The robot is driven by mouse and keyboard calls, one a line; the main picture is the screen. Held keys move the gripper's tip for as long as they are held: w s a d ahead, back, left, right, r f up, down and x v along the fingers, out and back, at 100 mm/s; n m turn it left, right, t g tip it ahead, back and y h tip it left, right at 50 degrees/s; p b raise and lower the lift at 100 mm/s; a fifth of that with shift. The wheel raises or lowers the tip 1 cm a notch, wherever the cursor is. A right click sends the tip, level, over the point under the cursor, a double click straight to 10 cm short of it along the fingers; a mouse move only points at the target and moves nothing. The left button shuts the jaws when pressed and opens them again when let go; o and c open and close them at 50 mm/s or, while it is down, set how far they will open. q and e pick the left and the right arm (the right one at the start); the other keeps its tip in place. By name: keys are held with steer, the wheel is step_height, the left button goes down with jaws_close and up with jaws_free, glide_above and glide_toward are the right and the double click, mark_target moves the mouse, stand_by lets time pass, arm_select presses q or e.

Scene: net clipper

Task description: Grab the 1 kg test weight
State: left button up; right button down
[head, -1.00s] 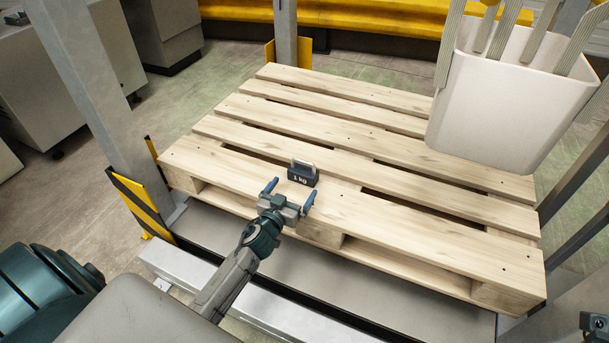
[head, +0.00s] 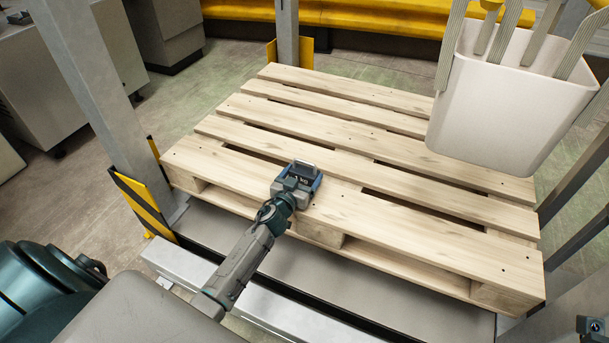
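The 1 kg test weight (head: 305,170) is a small dark block with a light handle on top and a white "1 kg" label. It stands upright on the front board of the wooden pallet (head: 420,235). My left gripper (head: 301,178) reaches over the front edge with its blue fingers spread, one on each side of the weight. The fingers look open around it; any contact is too small to make out. The gripper body hides the weight's lower front. A small part of my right gripper (head: 592,326) shows at the lower right edge; its fingers cannot be made out.
A white bin (head: 505,110) with several long slats hangs above the pallet's right back. Metal posts (head: 95,90) stand at the left, back and right. A yellow-black guard (head: 143,200) is by the left post. Most pallet boards are bare.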

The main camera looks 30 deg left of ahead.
arm_select(q)
steer(key=c, duration=1.1)
steer(key=shift+r, duration=0.15)
